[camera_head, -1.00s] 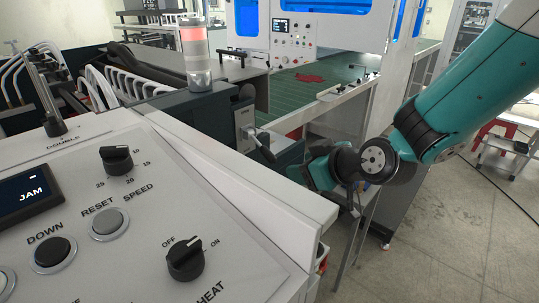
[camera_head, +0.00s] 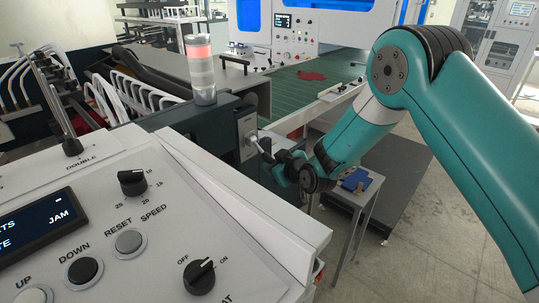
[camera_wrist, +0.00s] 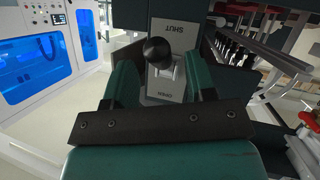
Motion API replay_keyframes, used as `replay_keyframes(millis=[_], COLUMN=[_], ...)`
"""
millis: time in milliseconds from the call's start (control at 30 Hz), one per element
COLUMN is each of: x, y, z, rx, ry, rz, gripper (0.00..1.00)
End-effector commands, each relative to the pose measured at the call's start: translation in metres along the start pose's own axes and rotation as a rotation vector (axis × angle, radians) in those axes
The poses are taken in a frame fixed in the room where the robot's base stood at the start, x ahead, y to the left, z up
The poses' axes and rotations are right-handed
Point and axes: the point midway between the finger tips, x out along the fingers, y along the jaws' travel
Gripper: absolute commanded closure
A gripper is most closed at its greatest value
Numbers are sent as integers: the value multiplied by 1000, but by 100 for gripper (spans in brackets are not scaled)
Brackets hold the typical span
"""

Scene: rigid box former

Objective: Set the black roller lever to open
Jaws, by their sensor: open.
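The black roller lever has a round black knob (camera_wrist: 157,52) in the wrist view. It stands out from a light plate (camera_wrist: 178,37) marked SHUT at one end and OPEN at the other. The knob appears nearer the SHUT marking. In the head view the plate (camera_head: 247,138) is on the dark housing below the signal lamp, and my gripper (camera_head: 272,153) is right beside the lever. My gripper (camera_wrist: 163,75) is open, with one green finger on each side of the knob. Contact with the lever cannot be told.
A white control panel (camera_head: 145,190) with knobs, buttons and a screen reading JAM fills the near left. A signal lamp (camera_head: 200,70) glows red at its top. A green conveyor (camera_head: 300,90) carries a red piece. A small table (camera_head: 368,188) stands below my arm.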

Motion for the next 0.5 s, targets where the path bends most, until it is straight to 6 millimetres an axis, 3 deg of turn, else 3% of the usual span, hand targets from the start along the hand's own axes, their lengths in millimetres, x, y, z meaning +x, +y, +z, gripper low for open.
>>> replay_keyframes(millis=[200,500], x=[27,35], y=[0,0], z=[-1,0], rx=[0,0], ry=[-1,0], rz=[-1,0], gripper=[49,49])
